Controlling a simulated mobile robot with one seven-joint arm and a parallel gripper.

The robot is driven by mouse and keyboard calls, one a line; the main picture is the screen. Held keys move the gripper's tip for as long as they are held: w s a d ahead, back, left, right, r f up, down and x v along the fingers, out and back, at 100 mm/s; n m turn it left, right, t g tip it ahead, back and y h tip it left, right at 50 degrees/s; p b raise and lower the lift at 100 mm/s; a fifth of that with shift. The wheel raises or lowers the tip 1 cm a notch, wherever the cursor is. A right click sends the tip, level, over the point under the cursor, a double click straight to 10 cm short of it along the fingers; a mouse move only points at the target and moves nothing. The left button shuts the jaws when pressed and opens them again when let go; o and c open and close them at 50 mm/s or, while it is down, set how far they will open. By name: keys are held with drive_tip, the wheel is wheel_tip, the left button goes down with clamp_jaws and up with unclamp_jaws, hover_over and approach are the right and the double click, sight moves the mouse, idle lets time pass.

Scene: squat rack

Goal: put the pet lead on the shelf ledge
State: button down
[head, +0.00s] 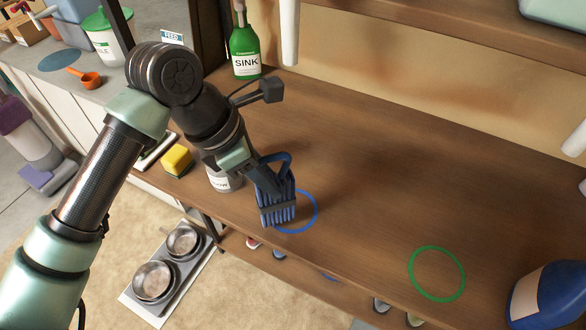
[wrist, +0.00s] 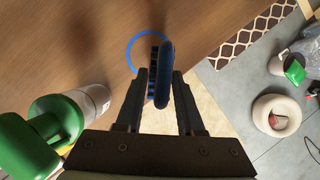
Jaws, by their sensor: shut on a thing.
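The pet lead (head: 277,205) is a dark blue folded bundle with a loop at the top and a grey band across its strands. My gripper (head: 265,182) is shut on it and holds it upright near the front edge of the wooden shelf ledge (head: 350,180). The lead overlaps the left part of a blue ring marked on the ledge (head: 309,222). In the wrist view the lead (wrist: 167,75) shows edge-on between the fingers, with the ring (wrist: 136,38) beyond it. I cannot tell whether the lead touches the wood.
A pale tin (head: 221,181) stands close left of my gripper, with a yellow sponge (head: 177,159) farther left. A green bottle (head: 245,52) stands at the back. A green ring (head: 436,274) and a blue bottle (head: 548,296) are at the right. The middle is clear.

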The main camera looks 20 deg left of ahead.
sight(287, 171)
drive_tip(key=shift+w+d, duration=0.4)
drive_tip(key=shift+d, duration=0.1)
drive_tip(key=shift+w+d+f+p, duration=0.2)
drive_tip(key=shift+w+d+p, duration=0.2)
drive_tip(key=shift+w+d, duration=0.2)
drive_tip(key=shift+w+d+f+p, duration=0.2)
drive_tip(key=shift+w+d+p, duration=0.15)
drive_tip(key=shift+w+d, duration=0.15)
drive_tip(key=shift+s+f, duration=0.1)
drive_tip(key=shift+f, duration=0.35)
drive_tip(key=shift+f+b, duration=0.1)
drive_tip(key=shift+b, duration=0.2)
drive_tip(key=c, duration=0.5)
unclamp_jaws()
